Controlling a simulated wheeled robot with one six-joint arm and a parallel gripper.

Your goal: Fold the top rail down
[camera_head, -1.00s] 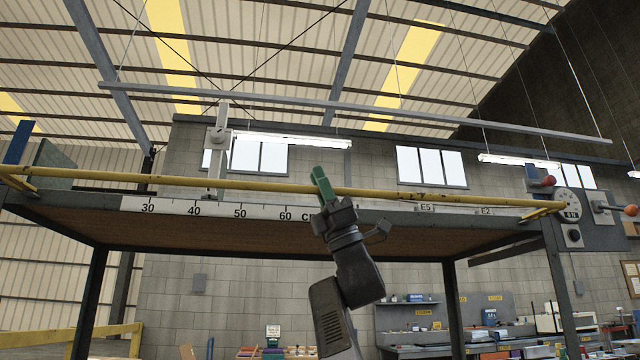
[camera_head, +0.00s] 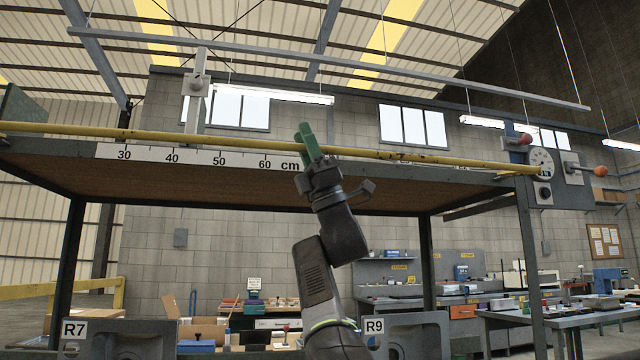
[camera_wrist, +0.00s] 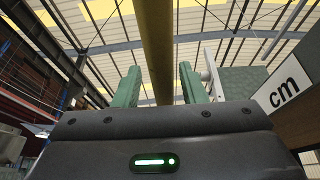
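The top rail (camera_head: 240,145) is a long, worn yellow bar running across the front of the rack, just above its front edge. It also shows in the wrist view (camera_wrist: 156,45), running upright in the picture. My gripper (camera_head: 308,145) reaches up from below to the rail near its middle. In the wrist view its two green fingers (camera_wrist: 162,88) stand apart on either side of the rail, with narrow gaps showing. The fingers look open around the rail and not clamped. The rail's left end is out of the head view.
The rack's front edge carries a white centimetre scale (camera_head: 215,157). A grey upright post (camera_head: 195,110) stands behind the rail. A dial (camera_head: 541,161) and red-knobbed lever are at the right end. A long grey bar (camera_head: 330,62) hangs above. Workbenches stand at the back right.

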